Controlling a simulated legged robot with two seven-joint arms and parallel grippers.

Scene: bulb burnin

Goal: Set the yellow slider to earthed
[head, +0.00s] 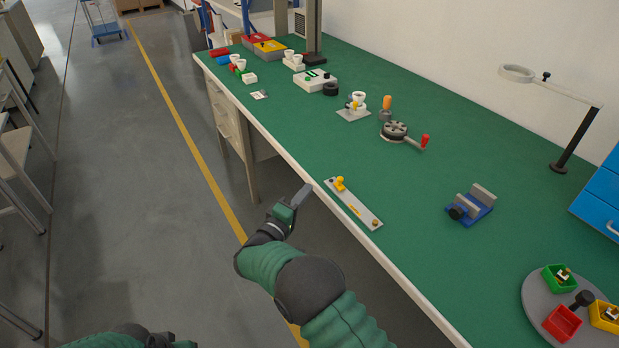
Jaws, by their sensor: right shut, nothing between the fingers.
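The yellow slider (340,184) is a small yellow knob on a narrow pale plate (366,214) that lies on the green bench near its front edge. The knob stands at the plate's far left end, and a small brown-orange piece is at the near right end. Any lettering on the plate is too small to read. My right gripper (304,192) is shut and empty, just left of the plate at the bench's front edge, apart from the knob. Of my left arm only a green part shows at the bottom left; its gripper is not in view.
A blue vise (469,206) stands right of the plate. A crank device with a red handle (425,140) is farther back. A grey turntable (536,298) with coloured bins is at the bottom right. Several devices crowd the far end. The green surface around the plate is clear.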

